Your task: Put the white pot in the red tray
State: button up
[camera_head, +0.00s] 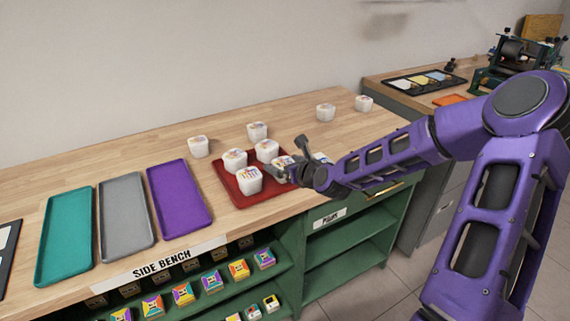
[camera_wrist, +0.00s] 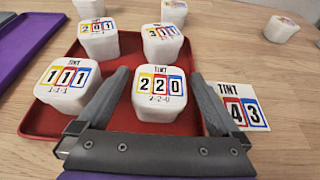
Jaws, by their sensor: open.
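The red tray (camera_head: 231,190) lies on the wooden bench, and its rim also shows in the wrist view (camera_wrist: 45,120). Several white pots with number labels stand upright in it: pot 111 (camera_wrist: 66,83), pot 201 (camera_wrist: 98,42), a pot at its back right (camera_wrist: 162,45) and pot 220 (camera_wrist: 163,95). My gripper (camera_wrist: 160,76) is open, with one finger on each side of pot 220 at the tray's right side. In the head view my gripper (camera_head: 287,161) partly hides that pot. Which white pot is meant cannot be told.
Other white pots stand behind the tray (camera_head: 198,147) and farther right (camera_head: 325,112). A white label marked 43 (camera_wrist: 240,113) shows right of my right finger. Purple (camera_head: 179,199), grey (camera_head: 126,216) and teal (camera_head: 65,236) trays lie empty to the left.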

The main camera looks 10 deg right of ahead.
jog(key=shift+r, duration=0.25)
jog(key=p+v, duration=0.3)
jog(key=v, duration=0.9)
jog(key=shift+f, duration=0.1)
